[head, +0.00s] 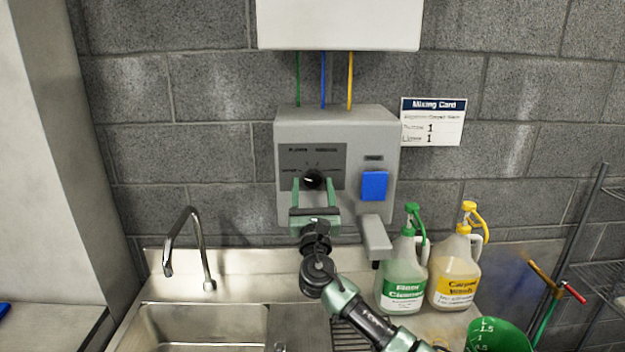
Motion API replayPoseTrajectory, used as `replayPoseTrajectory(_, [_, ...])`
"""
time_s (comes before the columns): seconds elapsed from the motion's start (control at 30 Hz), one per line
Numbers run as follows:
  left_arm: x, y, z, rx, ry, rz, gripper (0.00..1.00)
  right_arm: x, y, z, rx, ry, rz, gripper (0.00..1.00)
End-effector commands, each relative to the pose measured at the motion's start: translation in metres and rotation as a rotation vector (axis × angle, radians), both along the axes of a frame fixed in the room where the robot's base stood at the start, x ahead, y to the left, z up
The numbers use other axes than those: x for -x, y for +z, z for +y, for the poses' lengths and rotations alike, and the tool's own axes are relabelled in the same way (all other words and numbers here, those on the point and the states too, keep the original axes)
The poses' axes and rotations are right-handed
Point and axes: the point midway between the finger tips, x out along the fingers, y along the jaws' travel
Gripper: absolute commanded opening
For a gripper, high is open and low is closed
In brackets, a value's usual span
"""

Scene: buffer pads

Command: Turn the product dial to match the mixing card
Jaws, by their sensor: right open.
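The grey dispenser box (288,128) is fixed to the block wall. Its black product dial (313,179) sits on a dark panel (337,157); the small marks around it are too blurred to read fully. My right gripper (314,185) is open in front of the panel, with one green finger on each side of the dial. I cannot tell whether the fingers touch it. The mixing card (433,122) hangs right of the box and shows two lines, each with a 1; its smaller words are blurred. My left gripper is out of view.
A blue button (374,186) and a grey spout (376,238) are on the box's right side. Green-labelled (403,291) and yellow-labelled (455,285) jugs stand below right. A sink with a faucet (206,284) is at left. A green measuring container (497,338) is at the lower right.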

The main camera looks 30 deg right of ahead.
Motion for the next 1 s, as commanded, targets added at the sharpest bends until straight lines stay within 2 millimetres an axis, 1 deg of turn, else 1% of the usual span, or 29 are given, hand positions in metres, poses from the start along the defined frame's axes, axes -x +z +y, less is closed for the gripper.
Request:
replayPoseTrajectory(0.03, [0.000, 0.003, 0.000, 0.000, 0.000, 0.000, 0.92, -0.004, 0.003, -0.002, -0.001, -0.001, 0.001, 0.62])
replayPoseTrajectory(0.13, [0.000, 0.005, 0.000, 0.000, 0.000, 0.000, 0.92, -0.008, 0.004, -0.005, -0.002, -0.001, 0.001, 0.62])
replayPoseTrajectory(0.4, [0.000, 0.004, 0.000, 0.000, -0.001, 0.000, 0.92, -0.009, 0.003, -0.005, -0.003, 0.001, 0.001, 0.62])
replayPoseTrajectory(0.47, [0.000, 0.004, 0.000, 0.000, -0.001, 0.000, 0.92, -0.009, 0.003, -0.005, -0.003, 0.001, 0.001, 0.46])
replayPoseTrajectory(0.5, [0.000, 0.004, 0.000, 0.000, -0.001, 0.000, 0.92, -0.009, 0.003, -0.005, -0.003, 0.001, 0.001, 0.34])
replayPoseTrajectory(0.57, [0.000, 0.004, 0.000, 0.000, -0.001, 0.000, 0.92, -0.009, 0.003, -0.005, -0.003, 0.001, 0.001, 0.18])
replayPoseTrajectory(0.6, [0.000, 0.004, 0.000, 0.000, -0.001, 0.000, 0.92, -0.009, 0.003, -0.005, -0.003, 0.001, 0.001, 0.07])
replayPoseTrajectory(0.63, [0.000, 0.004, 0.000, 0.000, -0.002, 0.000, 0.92, -0.009, 0.003, -0.005, -0.003, 0.001, 0.001, 0.01])
replayPoseTrajectory(0.87, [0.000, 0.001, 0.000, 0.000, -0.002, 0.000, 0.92, -0.009, 0.002, -0.005, -0.021, 0.001, -0.011, 0.01])
replayPoseTrajectory(1.0, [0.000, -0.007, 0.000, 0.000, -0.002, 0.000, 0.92, -0.009, 0.001, -0.004, -0.063, 0.002, -0.036, 0.01])
